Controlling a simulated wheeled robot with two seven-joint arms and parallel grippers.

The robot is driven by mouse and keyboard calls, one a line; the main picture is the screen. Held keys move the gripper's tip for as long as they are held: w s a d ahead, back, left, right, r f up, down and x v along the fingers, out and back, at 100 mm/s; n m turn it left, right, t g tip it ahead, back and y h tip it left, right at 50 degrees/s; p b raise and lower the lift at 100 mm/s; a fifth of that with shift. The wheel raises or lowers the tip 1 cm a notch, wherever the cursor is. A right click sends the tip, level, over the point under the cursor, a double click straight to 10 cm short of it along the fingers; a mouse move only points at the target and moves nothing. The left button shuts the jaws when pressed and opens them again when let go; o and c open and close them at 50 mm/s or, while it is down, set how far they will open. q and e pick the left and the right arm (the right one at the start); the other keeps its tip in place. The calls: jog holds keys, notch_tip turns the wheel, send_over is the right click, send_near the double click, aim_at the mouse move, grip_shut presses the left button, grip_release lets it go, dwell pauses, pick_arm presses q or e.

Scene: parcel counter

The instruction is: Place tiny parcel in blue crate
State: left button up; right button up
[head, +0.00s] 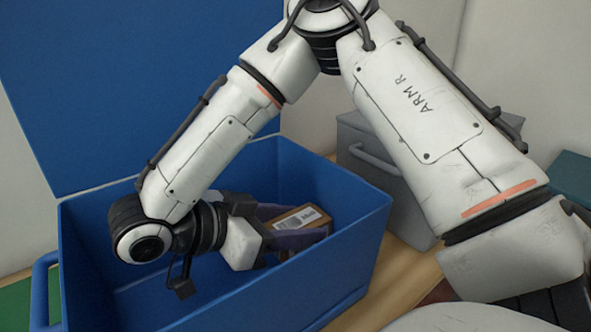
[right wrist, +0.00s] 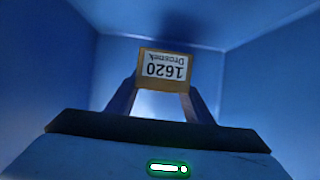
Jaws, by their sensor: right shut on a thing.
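The blue crate (head: 335,250) stands in the middle of the head view with its lid raised at the back left. My right arm reaches down into it. My right gripper (head: 292,222) is inside the crate, below the rim, shut on the tiny parcel (head: 303,217). The parcel is a small brown box with a white label. In the right wrist view the parcel (right wrist: 165,66) sits between the fingertips (right wrist: 162,85), its label upside down, with blue crate walls around it. Whether the parcel touches the crate floor cannot be told. My left gripper is not in view.
A grey box (head: 365,155) with a handle stands behind the crate at the right. A teal box (head: 570,180) is at the far right edge. A green surface (head: 15,305) shows at the lower left. Wooden counter (head: 405,285) shows right of the crate.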

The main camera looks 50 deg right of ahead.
aim_at(285, 228)
jog(key=shift+f, duration=0.35)
jog(key=o, duration=1.2)
jog(key=shift+d, duration=0.1)
jog(key=shift+r, duration=0.1)
jog(key=v, duration=0.7)
jog(key=shift+a+p, duration=0.3)
jog(key=shift+p, duration=0.05)
